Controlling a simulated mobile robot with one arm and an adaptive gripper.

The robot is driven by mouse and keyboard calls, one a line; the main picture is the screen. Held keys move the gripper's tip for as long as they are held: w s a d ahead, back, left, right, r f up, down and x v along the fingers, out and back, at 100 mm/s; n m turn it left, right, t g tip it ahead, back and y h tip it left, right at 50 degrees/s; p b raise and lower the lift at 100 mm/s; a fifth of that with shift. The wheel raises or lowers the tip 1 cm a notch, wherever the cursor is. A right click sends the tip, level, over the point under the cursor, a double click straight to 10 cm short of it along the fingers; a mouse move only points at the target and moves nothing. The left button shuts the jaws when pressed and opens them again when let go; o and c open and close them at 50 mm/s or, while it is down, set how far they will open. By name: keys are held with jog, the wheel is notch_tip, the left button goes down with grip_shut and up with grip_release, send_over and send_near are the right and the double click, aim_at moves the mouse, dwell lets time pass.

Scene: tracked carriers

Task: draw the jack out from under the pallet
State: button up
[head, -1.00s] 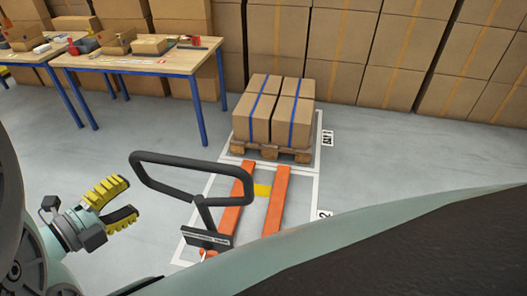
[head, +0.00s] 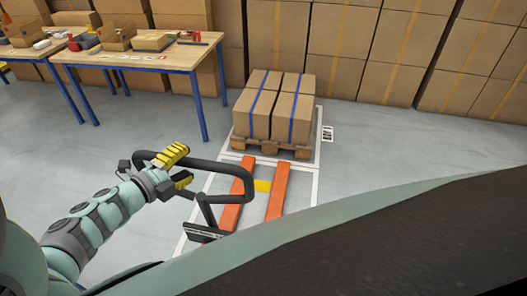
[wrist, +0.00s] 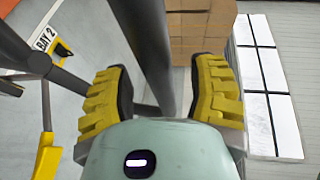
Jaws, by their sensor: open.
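The jack has two orange forks (head: 277,190) and a black loop handle (head: 236,197) on a post, in the head view. Its forks point at the wooden pallet (head: 270,148), which carries brown boxes with blue straps. Most of the fork length shows in front of the pallet; I cannot tell whether the tips reach under it. My gripper (head: 184,166) is open at the left top part of the handle loop. In the wrist view, a dark bar (wrist: 147,45) shows between the open yellow fingers; contact cannot be told.
Tables with blue legs (head: 150,58) stand at the back left, holding boxes and small items. Stacked cartons (head: 340,45) line the back wall. White lines (head: 317,175) mark the floor bay around the jack. Grey floor is clear to the right of the pallet.

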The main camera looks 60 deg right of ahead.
jog(key=shift+s+d+f, duration=0.15)
jog(key=shift+d+f, duration=0.05)
jog(key=shift+d, duration=0.35)
jog(key=shift+a, duration=0.1)
grip_shut()
